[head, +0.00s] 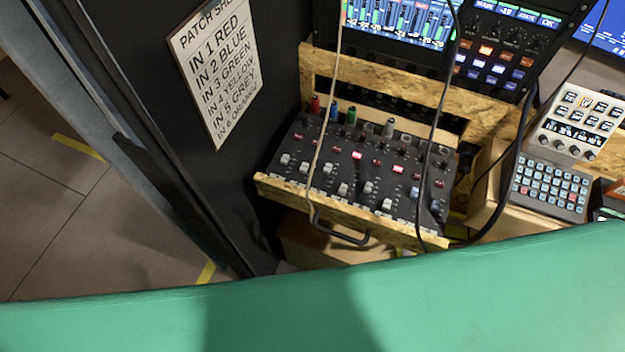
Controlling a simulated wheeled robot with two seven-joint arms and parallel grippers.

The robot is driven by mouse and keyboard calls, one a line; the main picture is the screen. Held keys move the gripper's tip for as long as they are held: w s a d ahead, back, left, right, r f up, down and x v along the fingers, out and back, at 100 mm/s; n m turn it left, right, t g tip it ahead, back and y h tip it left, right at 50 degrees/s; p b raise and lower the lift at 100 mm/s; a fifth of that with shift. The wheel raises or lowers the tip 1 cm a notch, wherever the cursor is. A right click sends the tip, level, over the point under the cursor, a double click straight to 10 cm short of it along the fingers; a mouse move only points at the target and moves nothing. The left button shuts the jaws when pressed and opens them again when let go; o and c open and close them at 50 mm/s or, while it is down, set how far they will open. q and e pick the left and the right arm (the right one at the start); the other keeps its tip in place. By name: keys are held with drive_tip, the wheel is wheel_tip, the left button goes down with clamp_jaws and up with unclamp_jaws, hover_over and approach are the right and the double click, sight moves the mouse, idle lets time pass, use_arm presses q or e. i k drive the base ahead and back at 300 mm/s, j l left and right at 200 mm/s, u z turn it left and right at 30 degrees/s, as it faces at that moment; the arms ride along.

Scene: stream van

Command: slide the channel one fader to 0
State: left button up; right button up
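A black audio mixer (330,158) sits in a chipboard rack, tilted in the picture. Several pale fader caps stand along its lower half. The leftmost pale cap (285,159) is near the mixer's left edge; I cannot read its channel label or scale. Red, blue and green plugs stand in the mixer's upper left. A thin pale cable and a dark cable hang in front of the mixer and cover parts of it. Neither of my grippers is in view.
A patch sheet (217,68) is on the dark panel at left. A lit screen unit (480,50) stands above the mixer. A keypad (550,187) and a pale button panel (578,125) are at right. A green surface (480,300) fills the bottom. Floor shows at left.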

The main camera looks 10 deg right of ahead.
sight(285, 158)
drive_tip(key=k+l+u, duration=0.15)
drive_tip(key=k+u, duration=0.45)
drive_tip(key=u, duration=0.15)
